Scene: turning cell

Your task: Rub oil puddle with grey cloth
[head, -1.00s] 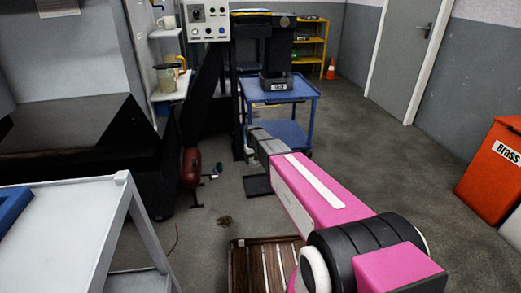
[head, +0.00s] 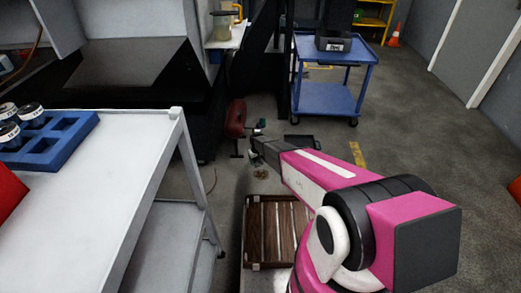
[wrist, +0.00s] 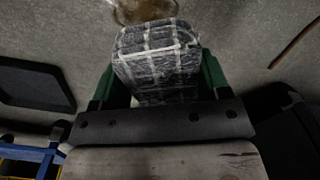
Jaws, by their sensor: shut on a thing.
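My gripper (wrist: 158,78) is shut on the grey cloth (wrist: 160,52), a dark grey piece with pale check lines, seen between the green fingers in the wrist view. The oil puddle (wrist: 146,9) is a brown patch on the floor at the top edge of the wrist view, just beyond the cloth's far end. The cloth hides any nearer part of it, and I cannot tell whether they touch. In the head view the puddle (head: 261,174) is a small brownish patch beside the end of my arm. My fingers are hardly discernible there.
A slatted wooden pallet (head: 250,232) lies in front of the puddle. A white trolley (head: 95,190) stands at left, a blue cart (head: 330,98) behind. A red cylinder-like object (head: 236,118) is near the machine. A thin brown strip (wrist: 296,40) lies on the floor. Floor at right is open.

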